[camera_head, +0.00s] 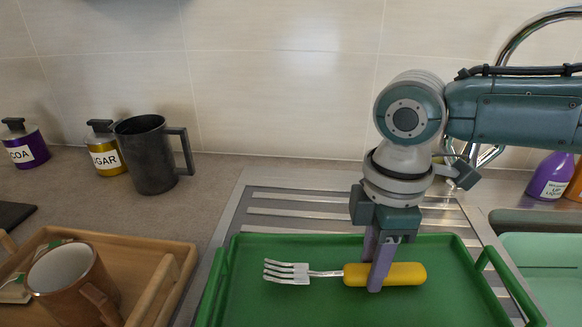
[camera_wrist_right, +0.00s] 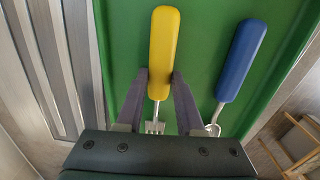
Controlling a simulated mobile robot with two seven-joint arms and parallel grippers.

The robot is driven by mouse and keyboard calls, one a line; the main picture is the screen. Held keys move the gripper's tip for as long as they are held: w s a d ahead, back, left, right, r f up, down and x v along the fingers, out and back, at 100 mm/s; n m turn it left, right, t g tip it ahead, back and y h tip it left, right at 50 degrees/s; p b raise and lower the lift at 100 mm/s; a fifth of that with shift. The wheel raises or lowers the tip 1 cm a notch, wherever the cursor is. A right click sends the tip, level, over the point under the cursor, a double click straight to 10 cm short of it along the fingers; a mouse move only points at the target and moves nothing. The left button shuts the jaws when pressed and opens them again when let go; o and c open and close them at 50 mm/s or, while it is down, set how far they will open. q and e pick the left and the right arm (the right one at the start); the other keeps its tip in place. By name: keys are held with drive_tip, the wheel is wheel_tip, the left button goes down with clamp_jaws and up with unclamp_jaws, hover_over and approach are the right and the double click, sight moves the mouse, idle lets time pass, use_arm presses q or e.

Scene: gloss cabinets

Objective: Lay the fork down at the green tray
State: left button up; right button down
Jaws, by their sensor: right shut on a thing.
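The fork, with silver tines and a yellow handle (camera_head: 405,274), is level over the green tray (camera_head: 330,308), tines pointing left in the head view. My right gripper (camera_head: 375,286) comes down from above and is shut on the fork's handle near its neck. The wrist view shows the yellow handle (camera_wrist_right: 164,40) between the two fingers (camera_wrist_right: 160,82). I cannot tell whether the fork touches the tray floor. My left gripper is not in view.
A blue-handled utensil (camera_wrist_right: 242,60) lies on the tray beside the fork. A wooden tray (camera_head: 172,262) with a brown mug (camera_head: 70,280) stands left. A dark pitcher (camera_head: 148,160) and labelled jars stand behind it. A sink basin (camera_head: 550,262) is right.

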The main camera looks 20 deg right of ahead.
idle(0.4)
drive_tip(key=shift+c, duration=2.3)
unclamp_jaws()
drive_tip(key=shift+o, duration=0.3)
drive_tip(key=o, duration=0.4)
wheel_tip(320, 180, up, 2)
drive_tip(key=p, duration=0.2)
drive_tip(key=shift+r+p, duration=0.15)
drive_tip(key=shift+p, duration=0.2)
wheel_tip(320, 180, up, 5)
drive_tip(key=p, duration=0.5)
drive_tip(key=shift+f, duration=0.2)
